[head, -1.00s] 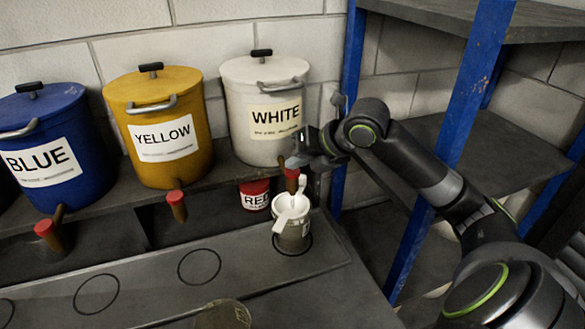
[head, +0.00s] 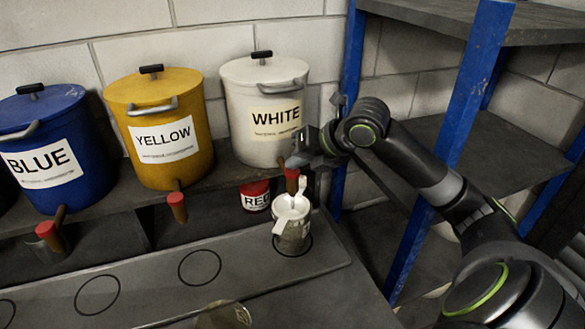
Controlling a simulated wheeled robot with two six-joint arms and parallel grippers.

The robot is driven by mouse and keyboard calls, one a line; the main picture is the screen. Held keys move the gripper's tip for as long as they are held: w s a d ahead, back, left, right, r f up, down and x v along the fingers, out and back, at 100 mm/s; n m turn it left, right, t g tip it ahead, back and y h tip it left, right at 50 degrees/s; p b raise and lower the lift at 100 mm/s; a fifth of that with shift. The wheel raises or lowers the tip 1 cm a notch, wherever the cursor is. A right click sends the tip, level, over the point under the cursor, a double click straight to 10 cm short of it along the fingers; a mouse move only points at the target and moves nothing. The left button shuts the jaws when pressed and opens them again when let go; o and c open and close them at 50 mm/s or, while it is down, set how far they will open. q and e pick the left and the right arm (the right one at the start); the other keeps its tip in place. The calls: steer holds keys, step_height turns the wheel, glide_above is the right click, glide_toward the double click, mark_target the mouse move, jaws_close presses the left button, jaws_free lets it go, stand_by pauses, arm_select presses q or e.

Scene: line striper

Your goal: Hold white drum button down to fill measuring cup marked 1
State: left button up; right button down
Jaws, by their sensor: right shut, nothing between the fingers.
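The white drum (head: 262,135) stands on the shelf at the right end of the row. Its red-tipped spout button (head: 292,174) sticks out below its label. My right gripper (head: 302,157) is shut and empty, with its tips at the top of that button; I cannot tell whether they press it. A pale measuring cup (head: 293,238) stands upright under the spout, on a marked circle on the bench. White shows inside it, with a white strip across its rim. Its marking cannot be read. My left gripper is not in view.
The yellow drum (head: 160,115) and blue drum (head: 48,150) stand to the left, with red-tipped spouts. Blue shelf posts (head: 465,95) stand close to my right arm. Empty circles (head: 199,267) mark the bench.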

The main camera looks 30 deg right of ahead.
mark_target(297, 172)
steer(key=shift+r+p, duration=0.4)
steer(key=shift+r, duration=0.2)
steer(key=shift+r, duration=0.15)
step_height(297, 172, up, 5)
steer(key=p, duration=0.4)
steer(key=shift+f, duration=0.2)
stand_by(1.0)
